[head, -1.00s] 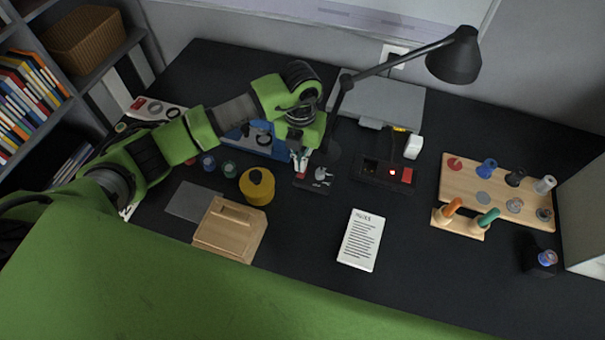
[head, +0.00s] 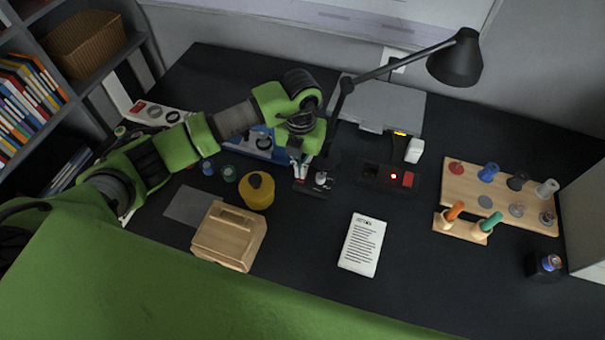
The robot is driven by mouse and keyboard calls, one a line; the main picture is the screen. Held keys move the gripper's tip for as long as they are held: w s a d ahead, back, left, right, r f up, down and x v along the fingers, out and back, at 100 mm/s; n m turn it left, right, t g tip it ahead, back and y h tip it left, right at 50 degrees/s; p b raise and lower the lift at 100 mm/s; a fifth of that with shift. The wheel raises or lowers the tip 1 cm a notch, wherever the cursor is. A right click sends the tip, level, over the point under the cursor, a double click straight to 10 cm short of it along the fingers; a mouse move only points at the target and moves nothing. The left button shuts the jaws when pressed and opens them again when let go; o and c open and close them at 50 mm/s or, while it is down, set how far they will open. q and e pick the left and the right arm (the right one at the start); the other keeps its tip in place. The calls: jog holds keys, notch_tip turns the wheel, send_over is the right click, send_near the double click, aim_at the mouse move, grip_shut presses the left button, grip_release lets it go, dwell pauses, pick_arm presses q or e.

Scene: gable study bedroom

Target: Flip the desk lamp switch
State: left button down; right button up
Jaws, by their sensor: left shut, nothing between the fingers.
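The black desk lamp (head: 455,62) stands at the back of the dark desk, its arm slanting up to the right. A small dark switch plate (head: 314,186) with a grey knob or lever (head: 321,178) lies in front of the lamp's foot. My left gripper (head: 299,170) is shut and empty, pointing down at the left part of this plate, just left of the lever. I cannot tell whether its tips touch the plate. The lamp's foot is partly hidden behind my left arm. My right gripper is not in view.
Right of the switch plate is a black box with a red button (head: 408,179) and a lit red light. A yellow round container (head: 257,190) and a wooden box (head: 229,235) stand at the left front. A white note (head: 361,244) and a peg board (head: 500,196) lie to the right.

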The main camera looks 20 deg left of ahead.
pick_arm(q)
jog(key=shift+f, duration=0.1)
dwell(0.6)
jog(key=shift+s+f+b, duration=0.1)
jog(key=shift+f+b, duration=0.8)
jog(key=shift+f, duration=0.15)
dwell(0.4)
jog(key=shift+r+p, duration=0.65)
jog(key=shift+r, duration=0.2)
jog(key=shift+r+p, duration=1.75)
jog(key=shift+r, duration=0.95)
jog(key=shift+f, duration=0.1)
